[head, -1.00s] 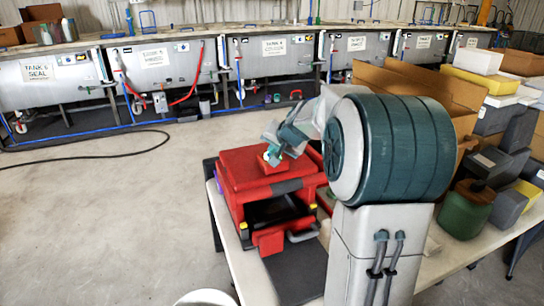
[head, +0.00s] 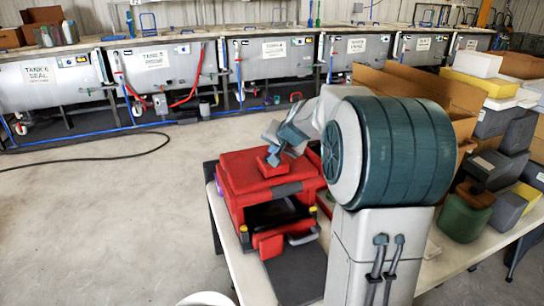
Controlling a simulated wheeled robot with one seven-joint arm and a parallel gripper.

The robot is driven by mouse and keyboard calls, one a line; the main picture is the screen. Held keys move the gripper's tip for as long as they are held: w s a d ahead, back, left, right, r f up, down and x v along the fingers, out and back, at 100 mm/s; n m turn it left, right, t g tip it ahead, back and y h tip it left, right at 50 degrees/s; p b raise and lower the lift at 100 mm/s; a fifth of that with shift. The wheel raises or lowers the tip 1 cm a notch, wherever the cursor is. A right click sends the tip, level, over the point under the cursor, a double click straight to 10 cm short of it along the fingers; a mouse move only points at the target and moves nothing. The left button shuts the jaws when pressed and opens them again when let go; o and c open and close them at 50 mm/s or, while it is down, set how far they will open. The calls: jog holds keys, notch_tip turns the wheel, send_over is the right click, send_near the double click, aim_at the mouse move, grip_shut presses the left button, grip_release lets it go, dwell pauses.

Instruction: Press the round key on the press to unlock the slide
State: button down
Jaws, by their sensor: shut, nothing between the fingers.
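The red press (head: 240,172) stands on the light table, with a dark opening in its front. A small raised red block (head: 266,166) sits on its top. I cannot make out the round key; the gripper and the small scale hide it. The slide (head: 269,245) shows as a red front low on the press, with a grey handle (head: 302,237) beside it. My gripper (head: 273,157) is shut and empty, tilted down at the raised block. I cannot tell whether its tips touch the block.
Cardboard boxes (head: 440,95), a green canister (head: 464,212) and stacked bins crowd the right of the table (head: 248,280). Labelled tanks (head: 160,68) line the back wall. The floor at left is clear except for a black hose (head: 120,154).

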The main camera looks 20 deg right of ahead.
jog(key=shift+r+p, duration=1.75)
jog(key=shift+r, duration=1.1)
